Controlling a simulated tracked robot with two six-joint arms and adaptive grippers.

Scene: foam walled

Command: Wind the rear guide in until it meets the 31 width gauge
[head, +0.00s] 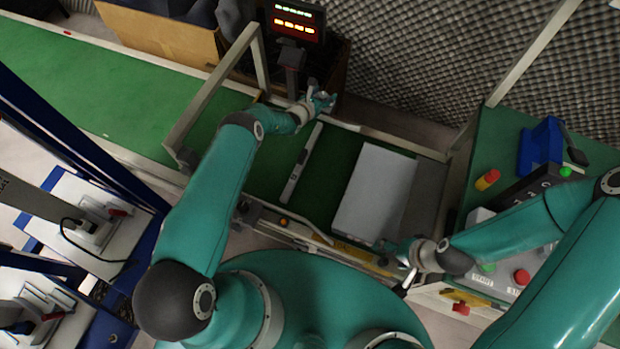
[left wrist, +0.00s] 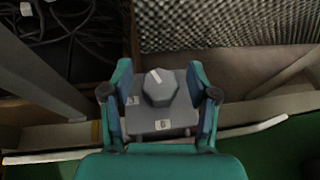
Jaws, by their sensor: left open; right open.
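My left gripper (head: 319,100) is open at the far side of the conveyor. In the left wrist view, a grey faceted knob (left wrist: 160,88) with a white pointer line sits between its open fingers, with gaps on both sides. The knob is on a grey labelled block (left wrist: 163,124). A pale rail, apparently the rear guide (left wrist: 245,130), runs along the belt's rear edge. A pale bar with a dark mark, likely the width gauge (head: 301,163), lies across the green belt; its number is unreadable. My right gripper (head: 396,262) is open and empty near the conveyor's front edge.
A light grey box (head: 374,194) lies on the belt right of the bar. A lit display (head: 295,22) stands behind the left gripper. A control panel with a red button (head: 521,277) is at the right. Metal frame posts (head: 213,85) rise beside the left arm.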

